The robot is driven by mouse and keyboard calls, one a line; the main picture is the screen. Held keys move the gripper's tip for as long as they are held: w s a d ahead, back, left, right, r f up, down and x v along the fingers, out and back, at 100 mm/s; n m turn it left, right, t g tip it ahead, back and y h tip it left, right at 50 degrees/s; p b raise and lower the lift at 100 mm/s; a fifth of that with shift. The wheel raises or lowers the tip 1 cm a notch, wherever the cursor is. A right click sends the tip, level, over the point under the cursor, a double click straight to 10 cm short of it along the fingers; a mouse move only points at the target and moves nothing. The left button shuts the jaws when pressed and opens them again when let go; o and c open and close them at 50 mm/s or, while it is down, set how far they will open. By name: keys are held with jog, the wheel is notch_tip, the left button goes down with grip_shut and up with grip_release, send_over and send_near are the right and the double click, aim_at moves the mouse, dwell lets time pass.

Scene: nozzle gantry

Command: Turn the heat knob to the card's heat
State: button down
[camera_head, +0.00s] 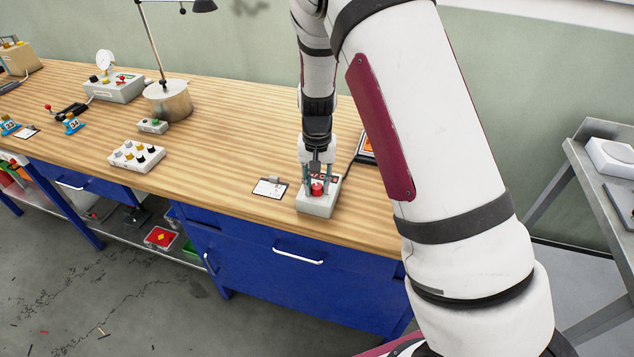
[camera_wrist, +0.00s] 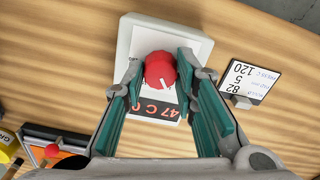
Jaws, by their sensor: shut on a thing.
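A red round knob (camera_wrist: 160,70) with a white pointer mark stands on a light grey box (camera_head: 317,208) near the table's front edge. In the head view the knob (camera_head: 317,189) shows below my gripper (camera_head: 316,178). My gripper points down and is shut on the knob, its green-padded fingers (camera_wrist: 163,76) on either side.
An orange-screened device (camera_head: 366,146) lies behind the box, partly hidden by my arm.

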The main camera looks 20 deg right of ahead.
aim_at(317, 186)
jog(key=shift+a+m, duration=0.1)
jog(key=shift+m, duration=0.5)
jog(key=c, duration=1.3)
grip_release()
notch_tip(317, 186, up, 12)
